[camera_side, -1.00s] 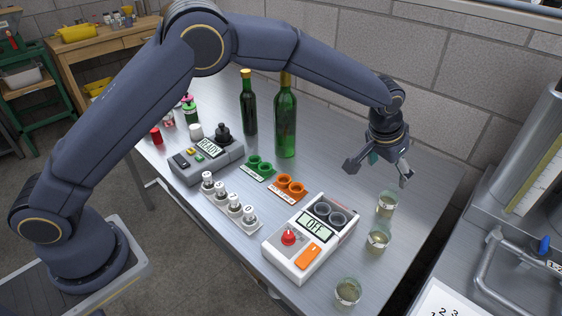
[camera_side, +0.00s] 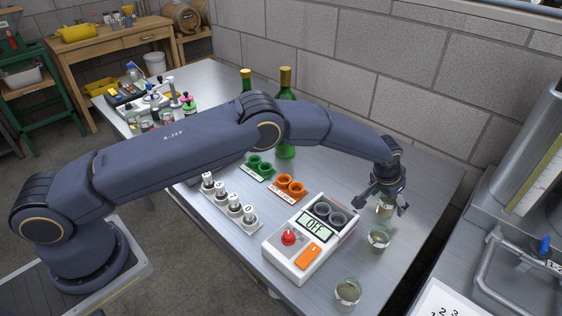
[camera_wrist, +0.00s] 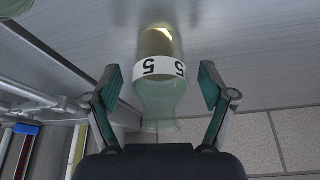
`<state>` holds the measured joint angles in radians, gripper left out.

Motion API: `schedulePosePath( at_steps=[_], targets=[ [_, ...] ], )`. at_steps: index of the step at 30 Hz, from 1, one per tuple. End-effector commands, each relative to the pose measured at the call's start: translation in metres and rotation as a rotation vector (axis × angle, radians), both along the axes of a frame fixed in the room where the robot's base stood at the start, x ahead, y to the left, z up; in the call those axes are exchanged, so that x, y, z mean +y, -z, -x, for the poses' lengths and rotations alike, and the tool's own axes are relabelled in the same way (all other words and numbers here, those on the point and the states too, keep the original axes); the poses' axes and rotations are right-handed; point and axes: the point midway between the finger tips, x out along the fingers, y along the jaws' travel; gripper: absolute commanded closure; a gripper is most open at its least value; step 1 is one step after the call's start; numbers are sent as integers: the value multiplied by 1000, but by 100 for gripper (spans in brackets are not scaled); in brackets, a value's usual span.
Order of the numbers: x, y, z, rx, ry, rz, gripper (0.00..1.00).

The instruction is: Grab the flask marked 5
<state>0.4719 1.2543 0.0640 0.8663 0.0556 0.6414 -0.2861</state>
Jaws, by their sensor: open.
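The flask marked 5 (camera_wrist: 158,80) lies between my gripper's spread fingers in the wrist view. It is clear glass with a pale yellowish content and a white band bearing the figure 5. In the side view, the farthest of the glass flasks (camera_side: 385,207) stands on the bench right under my gripper (camera_side: 380,201), partly hidden by the fingers. My gripper also shows in the wrist view (camera_wrist: 160,92), open, one green-padded finger on each side of the flask with gaps between.
A second flask (camera_side: 378,239) stands close in front, and a third (camera_side: 347,292) nearer the bench's front corner.

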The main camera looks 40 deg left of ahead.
Motion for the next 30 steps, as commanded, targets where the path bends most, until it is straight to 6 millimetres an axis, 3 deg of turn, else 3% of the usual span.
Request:
schedulePosePath(
  at_steps=[7,27,30],
  targets=[
    [0,1,-1,-1,0,0,19],
    [0,1,-1,-1,0,0,88],
    [0,1,-1,-2,0,0,88]
  ],
)
